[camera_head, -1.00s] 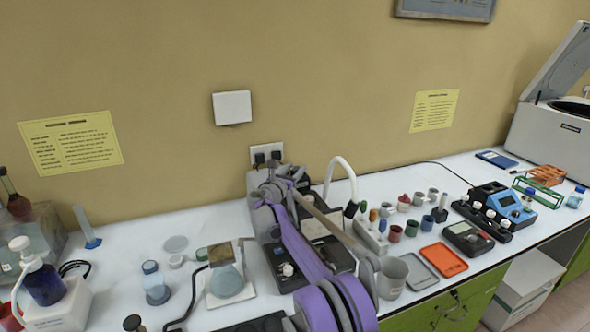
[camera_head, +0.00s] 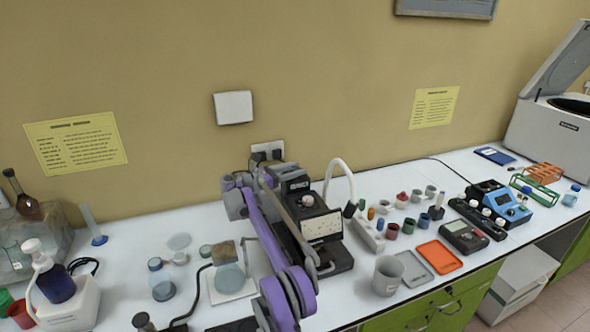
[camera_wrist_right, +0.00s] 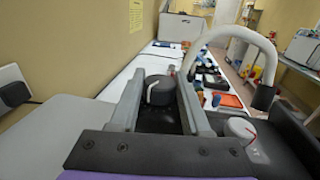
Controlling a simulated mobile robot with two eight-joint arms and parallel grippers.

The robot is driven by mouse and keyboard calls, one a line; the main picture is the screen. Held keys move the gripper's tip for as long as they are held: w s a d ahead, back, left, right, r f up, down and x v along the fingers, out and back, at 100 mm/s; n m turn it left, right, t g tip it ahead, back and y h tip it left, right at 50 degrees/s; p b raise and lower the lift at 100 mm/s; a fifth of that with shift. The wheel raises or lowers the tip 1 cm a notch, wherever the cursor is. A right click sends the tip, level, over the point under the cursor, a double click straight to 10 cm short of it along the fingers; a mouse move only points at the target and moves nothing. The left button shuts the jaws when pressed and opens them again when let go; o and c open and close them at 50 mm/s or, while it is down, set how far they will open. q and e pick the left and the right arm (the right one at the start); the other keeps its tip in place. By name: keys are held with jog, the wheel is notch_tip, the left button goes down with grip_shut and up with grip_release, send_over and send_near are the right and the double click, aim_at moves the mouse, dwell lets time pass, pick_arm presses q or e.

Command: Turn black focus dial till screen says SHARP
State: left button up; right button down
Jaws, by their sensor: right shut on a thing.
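A black instrument (camera_head: 332,262) stands in the middle of the bench, with a pale speckled panel (camera_head: 322,227) on its front. A small dark box (camera_head: 294,185) at its upper back carries marks too small to read. My right gripper (camera_head: 272,180) reaches to the instrument's left side, and my arm partly hides it in the head view. In the right wrist view, its two grey fingers are shut on the black dial (camera_wrist_right: 159,91), one on each side. The dial is hidden in the head view. My left gripper is not in view.
A grey knob with a red mark (camera_head: 308,199) sits on the instrument; it also shows in the right wrist view (camera_wrist_right: 240,128). A grey mug (camera_head: 387,275) stands right, and a flask (camera_head: 230,278) stands left.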

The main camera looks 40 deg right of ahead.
jog(key=shift+g, duration=0.3)
dwell(0.4)
jog(key=shift+c, duration=1.8)
grip_release()
jog(key=w+a, duration=0.2)
jog(key=a, duration=0.8)
jog(key=shift+a, duration=0.3)
